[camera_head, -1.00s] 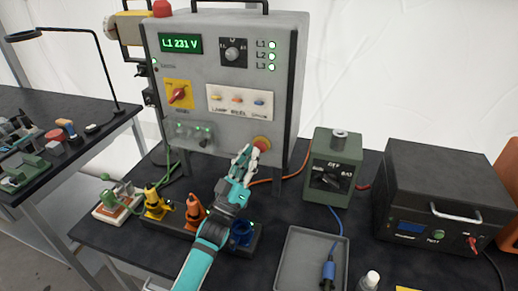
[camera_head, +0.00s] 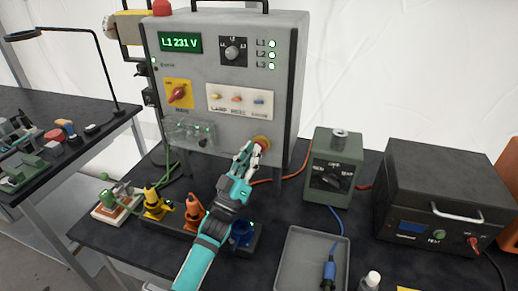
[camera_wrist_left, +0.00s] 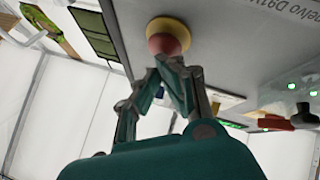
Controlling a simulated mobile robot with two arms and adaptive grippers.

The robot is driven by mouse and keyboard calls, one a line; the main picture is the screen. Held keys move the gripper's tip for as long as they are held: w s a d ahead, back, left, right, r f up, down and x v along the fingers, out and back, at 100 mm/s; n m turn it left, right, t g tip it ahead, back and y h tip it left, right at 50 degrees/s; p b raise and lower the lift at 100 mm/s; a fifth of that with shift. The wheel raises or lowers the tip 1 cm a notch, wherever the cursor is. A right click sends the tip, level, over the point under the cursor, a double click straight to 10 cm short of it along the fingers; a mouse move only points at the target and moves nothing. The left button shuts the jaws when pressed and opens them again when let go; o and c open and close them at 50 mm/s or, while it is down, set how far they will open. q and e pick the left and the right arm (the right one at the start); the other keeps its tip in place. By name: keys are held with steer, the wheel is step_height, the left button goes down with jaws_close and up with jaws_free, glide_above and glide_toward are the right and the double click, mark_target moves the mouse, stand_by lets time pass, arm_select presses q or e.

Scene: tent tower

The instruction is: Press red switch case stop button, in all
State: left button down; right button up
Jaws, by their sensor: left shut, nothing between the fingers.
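The grey switch case (camera_head: 215,110) stands on the dark table, its front panel facing me. Its red stop button on a yellow ring (camera_head: 262,142) sits low on the right of the panel. In the left wrist view the stop button (camera_wrist_left: 168,38) shows as a red dome on a yellow base, just beyond my fingertips. My left gripper (camera_head: 253,152) is shut and empty, its fingertips at the button, partly covering it in the head view. In the left wrist view the fingertips (camera_wrist_left: 172,68) are at the red dome; I cannot tell whether they touch. My right gripper is not in view.
A green box with a dial (camera_head: 333,168), a grey tray (camera_head: 300,265) and a black case (camera_head: 440,190) stand to the right. Yellow, orange and blue connectors sit in a dark holder (camera_head: 185,232) below the case. A side table (camera_head: 60,150) is at the left.

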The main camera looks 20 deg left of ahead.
arm_select(q)
steer(key=shift+w+r+b, duration=0.25)
steer(key=shift+w+b, duration=0.05)
steer(key=shift+w, duration=0.1)
stand_by(1.0)
steer(key=shift+s, duration=0.1)
steer(key=shift+p+v, duration=0.4)
steer(key=shift+v, duration=0.4)
steer(key=shift+s, duration=0.1)
steer(key=s+p, duration=0.2)
steer(key=s, duration=0.3)
steer(key=shift+p, duration=0.35)
